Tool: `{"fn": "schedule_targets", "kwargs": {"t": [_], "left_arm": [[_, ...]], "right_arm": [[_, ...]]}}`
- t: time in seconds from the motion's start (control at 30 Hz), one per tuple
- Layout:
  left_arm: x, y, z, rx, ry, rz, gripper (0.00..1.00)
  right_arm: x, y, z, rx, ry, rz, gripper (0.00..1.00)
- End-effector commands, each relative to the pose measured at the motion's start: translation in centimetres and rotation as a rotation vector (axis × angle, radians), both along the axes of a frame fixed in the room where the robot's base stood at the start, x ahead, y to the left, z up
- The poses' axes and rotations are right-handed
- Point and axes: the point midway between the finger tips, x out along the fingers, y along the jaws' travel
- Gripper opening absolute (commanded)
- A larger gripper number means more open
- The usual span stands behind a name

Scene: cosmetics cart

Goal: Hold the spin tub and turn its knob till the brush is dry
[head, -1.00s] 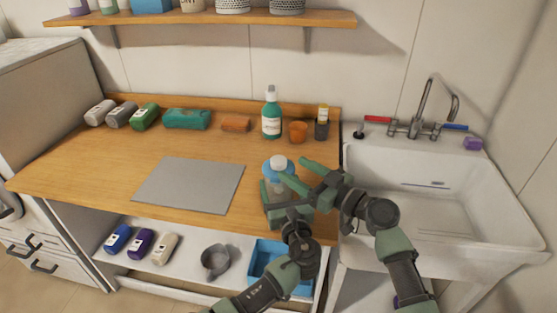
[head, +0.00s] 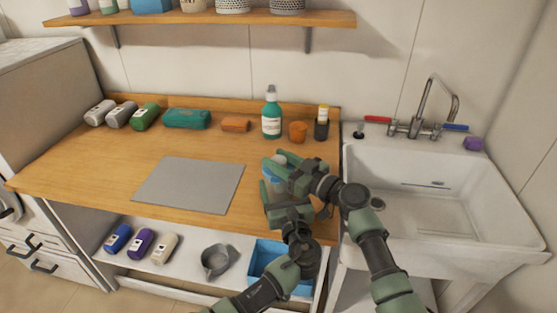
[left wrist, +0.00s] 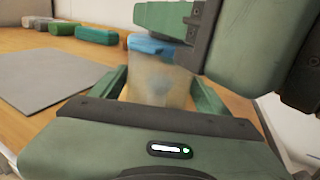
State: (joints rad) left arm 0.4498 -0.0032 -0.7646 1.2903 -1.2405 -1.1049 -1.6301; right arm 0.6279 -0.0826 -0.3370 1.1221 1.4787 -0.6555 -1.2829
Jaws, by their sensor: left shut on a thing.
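The spin tub (left wrist: 158,80) is a see-through tub with a blue lid, standing on the wooden counter near its front right corner. It also shows in the head view, mostly hidden by my grippers, with its pale knob (head: 279,159) on top. My left gripper (head: 276,197) is shut on the tub, one finger on each side of it in the left wrist view. My right gripper (head: 277,165) is over the lid, its fingers spread around the knob; contact with the knob is unclear. I cannot make out the brush inside the cloudy tub.
A teal bottle (head: 271,115), an orange cup (head: 298,132) and a dark holder (head: 321,130) stand behind the tub. A grey mat (head: 190,185) lies to the left. The white sink (head: 430,200) is on the right. A blue tray (head: 265,258) sits below.

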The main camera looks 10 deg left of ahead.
Motion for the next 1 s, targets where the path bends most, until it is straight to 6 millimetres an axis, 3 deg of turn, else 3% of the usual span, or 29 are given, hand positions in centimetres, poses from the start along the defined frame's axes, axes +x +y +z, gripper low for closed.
{"fn": "schedule_targets", "kwargs": {"t": [0.17, 0.6, 1.0], "left_arm": [[0.00, 0.04, -0.05, 0.001, 0.001, 0.001, 0.20], [-0.03, 0.00, 0.00, 0.002, 0.000, 0.001, 0.20], [-0.08, -0.03, 0.02, 0.001, -0.002, 0.001, 0.20]], "right_arm": [[0.14, -0.04, -0.13, -0.003, 0.004, 0.028, 0.00], [0.55, -0.29, -0.26, -0.008, 0.004, 0.309, 0.00], [0.16, -0.23, -0.26, -0.001, 0.003, 0.398, 0.00]]}}
